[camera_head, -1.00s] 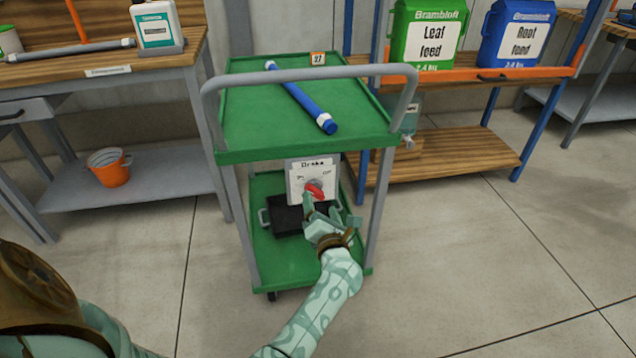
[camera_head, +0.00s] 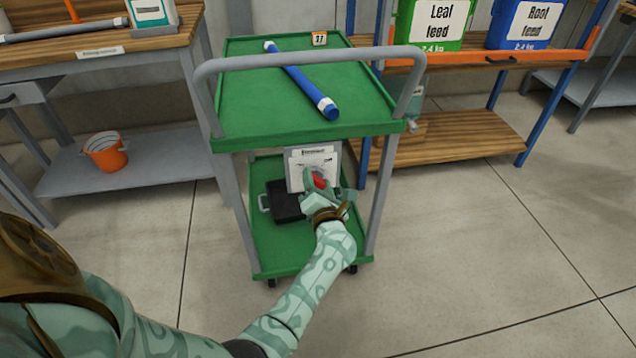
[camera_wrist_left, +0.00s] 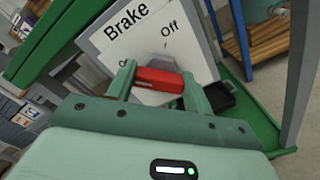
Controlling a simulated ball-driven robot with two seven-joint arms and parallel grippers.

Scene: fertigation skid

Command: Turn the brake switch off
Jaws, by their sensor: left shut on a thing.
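The brake switch is a white panel (camera_head: 299,165) under the top shelf of the green cart, with a red knob (camera_head: 319,180) on its front. In the left wrist view the panel (camera_wrist_left: 115,48) reads "Brake", with "Off" at its right and a partly hidden mark at its left. My left gripper (camera_head: 321,187) is at the panel, its fingers on either side of the red knob (camera_wrist_left: 158,80), shut on it. The fingers hide part of the dial, so its exact setting is unclear. My right gripper is not in view.
The green cart (camera_head: 235,125) has a grey handle and a blue tube (camera_head: 300,78) on top. A black tray (camera_head: 284,202) sits on its lower shelf. A workbench (camera_head: 120,55) stands left, a rack (camera_head: 460,135) right. The floor in front is clear.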

